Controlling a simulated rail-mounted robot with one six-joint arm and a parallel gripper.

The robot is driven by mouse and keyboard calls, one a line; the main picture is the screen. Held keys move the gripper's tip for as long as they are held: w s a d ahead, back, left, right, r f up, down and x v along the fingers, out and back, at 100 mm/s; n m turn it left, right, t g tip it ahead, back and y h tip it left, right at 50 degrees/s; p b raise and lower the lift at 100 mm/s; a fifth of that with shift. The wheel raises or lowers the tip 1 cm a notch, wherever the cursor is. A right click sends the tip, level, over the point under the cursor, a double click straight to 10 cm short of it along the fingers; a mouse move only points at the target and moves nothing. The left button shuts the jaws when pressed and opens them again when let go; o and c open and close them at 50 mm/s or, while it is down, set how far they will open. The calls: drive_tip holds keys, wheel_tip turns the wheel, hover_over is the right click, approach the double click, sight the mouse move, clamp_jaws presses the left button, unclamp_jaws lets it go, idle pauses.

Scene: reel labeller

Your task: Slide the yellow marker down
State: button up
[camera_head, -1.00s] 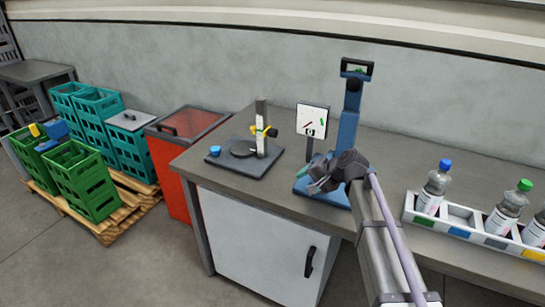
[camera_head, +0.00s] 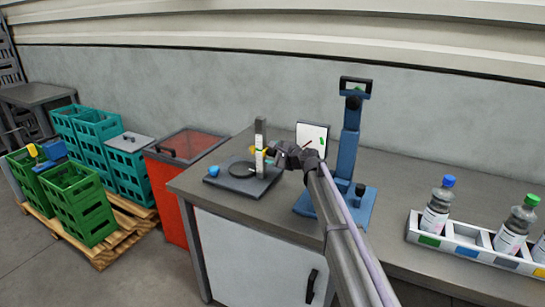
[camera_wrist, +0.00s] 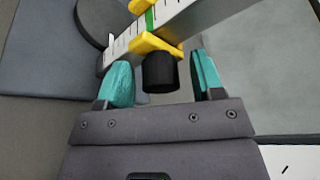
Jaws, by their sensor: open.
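The yellow marker (camera_wrist: 155,43) sits on a ruled upright scale (camera_wrist: 190,22) and carries a black knob (camera_wrist: 160,74). A second yellow part (camera_wrist: 142,5) shows at the top edge of the wrist view, with a green band (camera_wrist: 150,19) on the scale between the two. My gripper (camera_wrist: 160,64) is open, with one teal finger on each side of the knob and a visible gap to each. In the head view my gripper (camera_head: 281,151) is just right of the scale post (camera_head: 260,140) and partly hides the marker.
The post stands on a dark base plate (camera_head: 240,184) with a blue knob (camera_head: 213,171) at its left. A blue stand (camera_head: 349,150) and a dial panel (camera_head: 314,132) are close to my arm. A bottle rack (camera_head: 452,246) is at the right.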

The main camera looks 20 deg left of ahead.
drive_tip(key=shift+w+a, duration=0.15)
drive_tip(key=shift+a, duration=0.15)
drive_tip(key=shift+d, duration=0.1)
clamp_jaws()
